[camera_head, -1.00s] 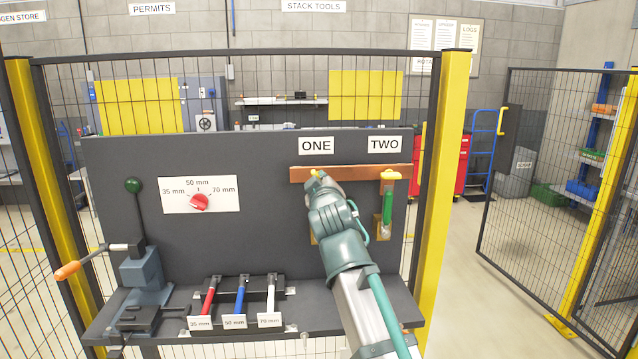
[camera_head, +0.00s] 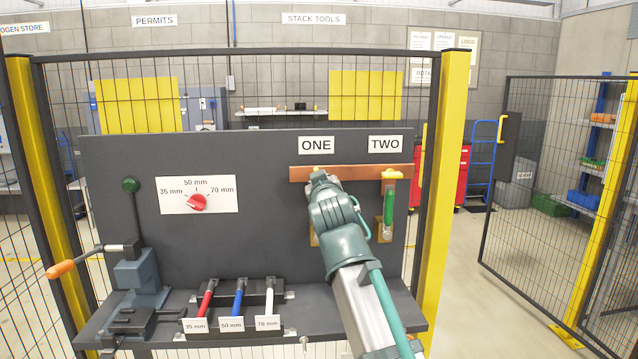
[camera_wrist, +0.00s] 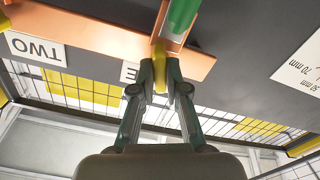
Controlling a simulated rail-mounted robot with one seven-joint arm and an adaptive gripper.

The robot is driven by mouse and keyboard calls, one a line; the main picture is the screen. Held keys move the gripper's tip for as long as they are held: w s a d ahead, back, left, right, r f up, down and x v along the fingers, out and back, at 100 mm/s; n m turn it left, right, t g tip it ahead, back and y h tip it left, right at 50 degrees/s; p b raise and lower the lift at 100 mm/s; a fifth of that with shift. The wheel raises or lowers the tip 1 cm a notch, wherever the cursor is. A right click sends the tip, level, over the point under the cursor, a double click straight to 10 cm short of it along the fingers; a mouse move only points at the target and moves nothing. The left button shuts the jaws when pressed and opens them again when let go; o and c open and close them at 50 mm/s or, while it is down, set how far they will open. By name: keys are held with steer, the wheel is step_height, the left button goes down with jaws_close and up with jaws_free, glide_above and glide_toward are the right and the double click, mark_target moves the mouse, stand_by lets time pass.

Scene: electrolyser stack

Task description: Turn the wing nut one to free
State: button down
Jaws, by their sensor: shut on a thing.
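The yellow wing nut one (camera_wrist: 160,68) sits on the copper bar (camera_wrist: 105,38) under the ONE label (camera_head: 316,145). My gripper (camera_wrist: 160,72) is shut on it, one finger on each side, in the wrist view. In the head view my gripper (camera_head: 320,180) covers most of that nut, and only a little yellow shows at its tip. A green handle (camera_wrist: 183,14) is close to the nut in the wrist view; in the head view my arm hides it.
A second yellow wing nut (camera_head: 392,174) and a green handle (camera_head: 389,206) are under the TWO label (camera_head: 385,144), just right of my gripper. A red selector knob (camera_head: 197,202), a lever (camera_head: 131,186) and several coloured-handled tools (camera_head: 238,298) are to the left.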

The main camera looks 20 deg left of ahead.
steer(key=shift+f+m+b, duration=0.1)
steer(key=shift+m+b, duration=0.2)
steer(key=shift+b, duration=0.1)
steer(key=shift+m+b, duration=1.5)
steer(key=shift+m, duration=0.3)
steer(key=c, duration=1)
jaws_free()
steer(key=shift+c, duration=0.2)
steer(key=shift+s, duration=0.1)
steer(key=p+v, duration=0.2)
steer(key=v, duration=0.4)
steer(key=shift+s+d, duration=0.2)
steer(key=shift+s, duration=0.2)
